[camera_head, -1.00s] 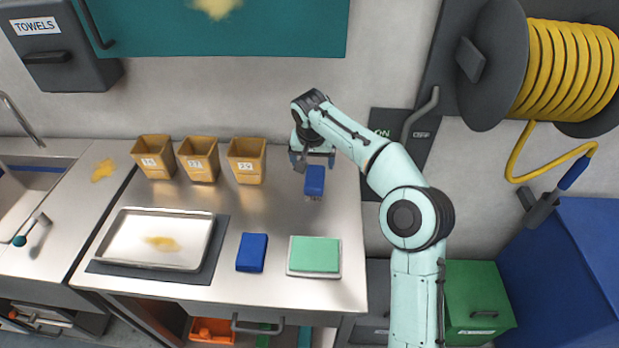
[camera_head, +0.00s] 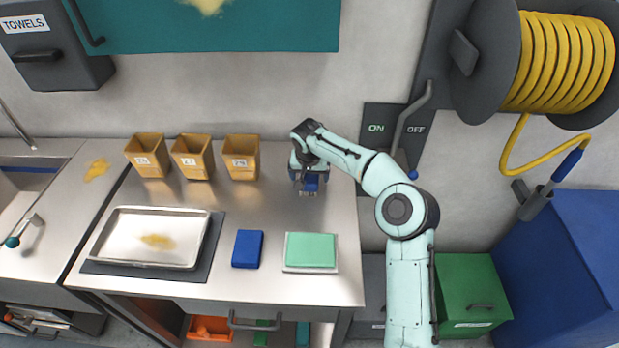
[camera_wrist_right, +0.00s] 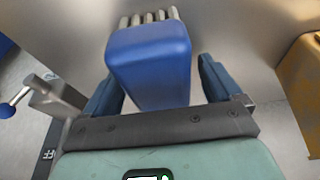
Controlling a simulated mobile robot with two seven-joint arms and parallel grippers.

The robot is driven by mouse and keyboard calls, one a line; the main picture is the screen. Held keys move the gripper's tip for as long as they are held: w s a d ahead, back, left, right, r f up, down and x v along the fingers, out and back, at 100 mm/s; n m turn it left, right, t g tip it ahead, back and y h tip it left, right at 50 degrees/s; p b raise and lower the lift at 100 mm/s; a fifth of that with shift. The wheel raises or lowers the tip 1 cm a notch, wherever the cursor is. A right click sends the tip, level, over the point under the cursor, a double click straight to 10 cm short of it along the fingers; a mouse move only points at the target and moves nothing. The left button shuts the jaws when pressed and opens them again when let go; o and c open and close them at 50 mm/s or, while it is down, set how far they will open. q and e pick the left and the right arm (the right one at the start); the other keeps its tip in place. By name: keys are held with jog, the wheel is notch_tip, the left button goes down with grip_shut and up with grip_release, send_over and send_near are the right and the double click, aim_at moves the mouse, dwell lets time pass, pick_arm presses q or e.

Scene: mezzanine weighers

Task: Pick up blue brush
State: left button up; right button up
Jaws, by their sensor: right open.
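The blue brush (camera_head: 311,185) is at the back right of the steel table, mostly hidden by my right gripper (camera_head: 309,177) in the head view. In the right wrist view the brush (camera_wrist_right: 150,62) shows as a blue block with pale bristle tufts at its far end. My right gripper (camera_wrist_right: 160,88) is open, with its two dark blue fingers on either side of the brush. A gap shows between the right finger and the brush; I cannot tell whether the left finger touches it. My left gripper is out of view.
Several tan bins (camera_head: 193,158) stand along the wall. A tray (camera_head: 150,237), a blue block (camera_head: 247,248) and a green-topped scale (camera_head: 311,250) are nearer. A lever with a blue knob (camera_head: 413,174) is right of the gripper, by the ON/OFF panel (camera_head: 385,125).

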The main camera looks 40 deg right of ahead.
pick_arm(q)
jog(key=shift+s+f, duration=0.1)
pick_arm(e)
jog(key=shift+f, duration=0.2)
dwell(0.4)
jog(key=c, duration=1.1)
notch_tip(320, 180, up, 12)
jog(key=shift+f+p, duration=0.15)
jog(key=shift+p, duration=0.9)
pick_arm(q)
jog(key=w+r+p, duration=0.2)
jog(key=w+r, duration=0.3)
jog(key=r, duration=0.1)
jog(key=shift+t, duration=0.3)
pick_arm(e)
notch_tip(320, 180, up, 9)
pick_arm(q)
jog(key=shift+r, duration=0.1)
pick_arm(e)
jog(key=shift+f, duration=0.1)
